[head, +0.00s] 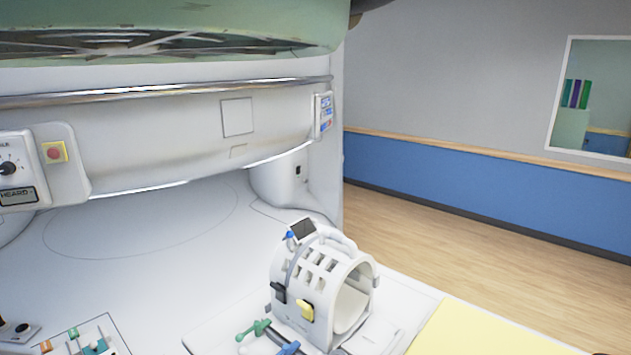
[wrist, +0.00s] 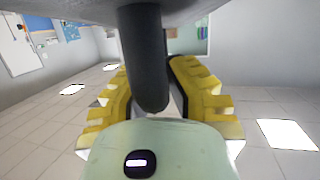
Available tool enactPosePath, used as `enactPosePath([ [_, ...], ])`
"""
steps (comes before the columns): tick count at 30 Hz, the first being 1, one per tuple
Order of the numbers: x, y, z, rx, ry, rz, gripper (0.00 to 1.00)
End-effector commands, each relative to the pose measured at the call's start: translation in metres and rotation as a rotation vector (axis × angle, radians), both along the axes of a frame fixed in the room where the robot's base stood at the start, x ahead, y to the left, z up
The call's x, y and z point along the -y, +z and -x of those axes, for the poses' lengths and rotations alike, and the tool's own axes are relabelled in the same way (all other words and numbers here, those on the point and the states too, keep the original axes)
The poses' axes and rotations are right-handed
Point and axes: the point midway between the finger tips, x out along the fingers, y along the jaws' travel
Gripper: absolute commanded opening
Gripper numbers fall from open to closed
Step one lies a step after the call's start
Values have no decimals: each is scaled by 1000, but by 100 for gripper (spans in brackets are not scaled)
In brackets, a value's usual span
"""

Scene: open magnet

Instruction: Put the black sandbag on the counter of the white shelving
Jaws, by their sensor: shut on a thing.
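My gripper (wrist: 150,82) shows in the wrist view, with its two yellow ridged fingers on either side of a dark, rounded, elongated thing. This thing appears to be the black sandbag (wrist: 146,50); the fingers are shut on it, and it reaches up out of the picture. The grey floor shows far below, so it is held in the air. In the head view I cannot make out my gripper for sure. I cannot identify the white shelving or its counter in either view.
In the head view a large white magnet (head: 180,125) fills the left. A white coil (head: 325,285) stands on the bed at the bottom, next to a yellow pad (head: 480,335). Wooden floor (head: 450,235) lies clear to the right, before a blue-and-grey wall (head: 500,180) with a window.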

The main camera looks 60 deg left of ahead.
Motion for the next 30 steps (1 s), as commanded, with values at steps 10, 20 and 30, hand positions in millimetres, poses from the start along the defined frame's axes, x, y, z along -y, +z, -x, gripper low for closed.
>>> enactPosePath([
  [10, 1, 85, 13, 13, -5, 1, 0],
  [20, 3, 134, 23, 17, -13, 1, 0],
  [30, 4, 145, 27, 17, -14, 7, 0],
])
